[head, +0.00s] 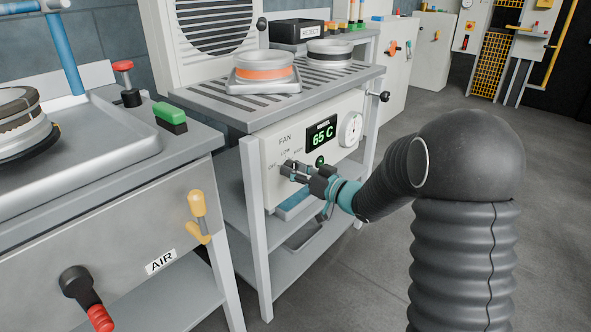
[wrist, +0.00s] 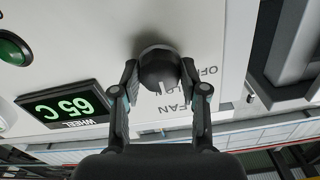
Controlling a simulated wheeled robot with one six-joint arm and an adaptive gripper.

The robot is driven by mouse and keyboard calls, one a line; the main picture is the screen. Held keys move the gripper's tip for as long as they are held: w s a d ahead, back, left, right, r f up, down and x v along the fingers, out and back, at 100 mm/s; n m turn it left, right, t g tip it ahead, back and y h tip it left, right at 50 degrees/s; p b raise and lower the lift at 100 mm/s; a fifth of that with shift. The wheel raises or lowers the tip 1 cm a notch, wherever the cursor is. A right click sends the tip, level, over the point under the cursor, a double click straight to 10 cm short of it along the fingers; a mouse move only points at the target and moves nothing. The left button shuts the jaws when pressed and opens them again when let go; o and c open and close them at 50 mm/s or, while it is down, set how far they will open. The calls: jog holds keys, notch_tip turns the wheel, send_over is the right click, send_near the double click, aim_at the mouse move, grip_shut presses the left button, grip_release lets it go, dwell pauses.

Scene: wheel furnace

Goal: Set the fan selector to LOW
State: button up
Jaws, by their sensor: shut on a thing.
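The fan selector is a dark round knob (wrist: 158,68) on the white panel (head: 273,178) under the FAN label. My gripper (wrist: 160,82) is shut on it, with one finger on each side. In the head view, my gripper (head: 290,168) reaches the panel from the right and hides most of the knob. The OFF and LOW labels show beside the knob, upside down in the wrist view. A faint light mark shows on the knob's edge, but I cannot tell surely which setting it points to.
A display (head: 321,133) reading 65 C and a green button (head: 320,161) sit right of the knob. A white dial (head: 350,129) is farther right. The AIR bench (head: 120,235) is at left. Open floor lies right.

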jog(key=o, duration=1.1)
jog(key=shift+s+d, duration=0.2)
jog(key=shift+d, duration=0.1)
jog(key=v, duration=1.1)
jog(key=shift+s, duration=0.2)
